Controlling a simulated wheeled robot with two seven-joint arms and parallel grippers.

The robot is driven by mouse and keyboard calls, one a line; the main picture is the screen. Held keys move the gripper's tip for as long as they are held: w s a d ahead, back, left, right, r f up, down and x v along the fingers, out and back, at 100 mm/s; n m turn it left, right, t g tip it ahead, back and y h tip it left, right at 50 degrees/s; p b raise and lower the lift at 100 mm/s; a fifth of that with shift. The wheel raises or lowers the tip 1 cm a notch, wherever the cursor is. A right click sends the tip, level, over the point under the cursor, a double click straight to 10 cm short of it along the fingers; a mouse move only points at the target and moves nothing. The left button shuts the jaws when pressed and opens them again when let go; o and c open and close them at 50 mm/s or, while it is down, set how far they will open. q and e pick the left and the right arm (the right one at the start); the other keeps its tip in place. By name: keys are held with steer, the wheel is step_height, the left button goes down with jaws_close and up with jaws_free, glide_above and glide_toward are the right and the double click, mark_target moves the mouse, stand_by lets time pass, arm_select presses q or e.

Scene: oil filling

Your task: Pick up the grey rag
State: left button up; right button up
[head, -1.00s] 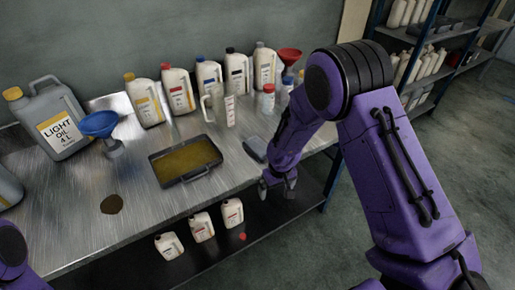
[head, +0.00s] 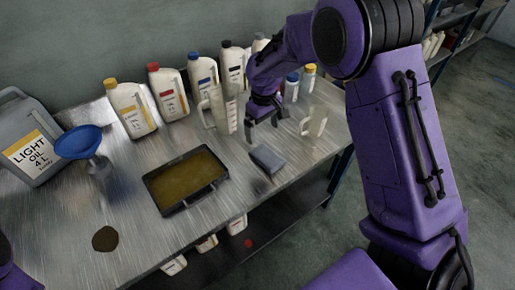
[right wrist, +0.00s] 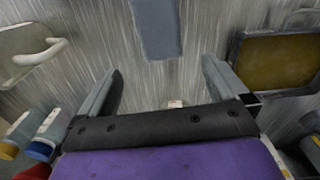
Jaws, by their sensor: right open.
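The grey rag (head: 266,159) lies folded flat on the metal table, right of the oil tray. It also shows at the top of the right wrist view (right wrist: 157,25). My right gripper (head: 263,121) is open and empty above the table, behind the rag in the head view. In the right wrist view, its two fingers (right wrist: 158,85) are spread wide, with bare metal between them and the rag beyond the tips. Only a bit of my left arm shows at the lower left of the head view; its gripper is out of sight.
A dark tray of oil (head: 183,207) stands left of the rag. A clear jug (head: 223,108) stands close left of my right gripper, and a pale mug (head: 315,122) to its right. Bottles line the back. A blue funnel (head: 82,142) stands at left.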

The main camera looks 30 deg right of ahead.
glide_above(264, 153)
step_height(264, 153, down, 4)
steer(key=shift+f, duration=0.1)
step_height(264, 153, down, 5)
steer(key=shift+p, duration=0.9)
steer(key=shift+f, duration=0.5)
steer(key=shift+s, duration=0.1)
steer(key=c, duration=1.1)
